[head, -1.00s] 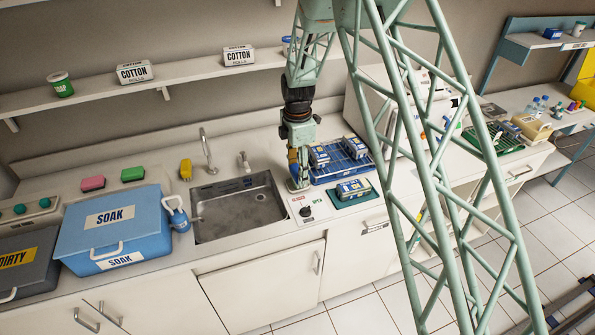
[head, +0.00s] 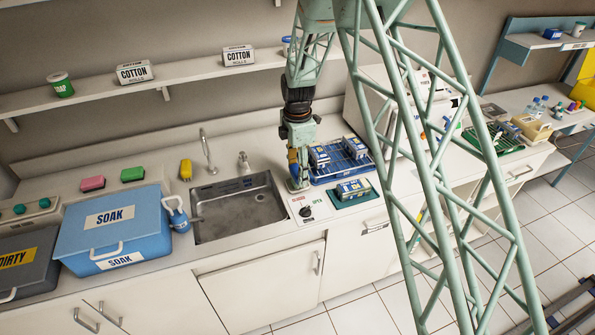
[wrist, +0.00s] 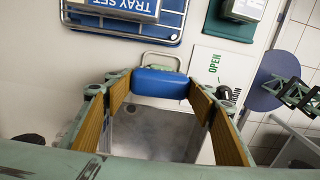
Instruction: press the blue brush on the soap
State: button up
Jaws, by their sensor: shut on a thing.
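My gripper (wrist: 158,100) is shut on a blue block, the blue brush (wrist: 160,84), which sits between its two fingertips in the wrist view. In the head view my gripper (head: 298,172) points down at the right edge of the sink, left of the dial panel; the brush is hard to make out there. No thing is clearly marked as soap. A yellow block (head: 186,169) and a small pump dispenser (head: 244,161) stand behind the sink, left of my gripper. A pink block (head: 93,183) and a green block (head: 133,174) lie farther left.
The steel sink (head: 240,207) is empty. A blue wire tray (head: 342,161) with packs is close right of my gripper, and a green tray (head: 352,200) with a pack is in front of it. A blue SOAK tub (head: 112,222) and a white-and-blue jug (head: 179,217) stand left of the sink.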

jog(key=shift+s, duration=0.1)
jog(key=shift+r+p, duration=1.05)
jog(key=shift+r, duration=2.4)
jog(key=shift+d+f+m+b, duration=0.1)
jog(key=shift+d+m+b, duration=0.45)
jog(key=shift+d+m, duration=0.3)
jog(key=s+d+m+b, duration=0.4)
jog(key=d+m+b, duration=0.2)
jog(key=d+m, duration=0.4)
jog(key=s+d+m+b, duration=0.4)
jog(key=d+m+b, duration=0.1)
jog(key=d+m, duration=0.6)
jog(key=shift+s+d+f+b, duration=0.35)
jog(key=shift+d+f+b, duration=0.05)
jog(key=shift+f, duration=0.05)
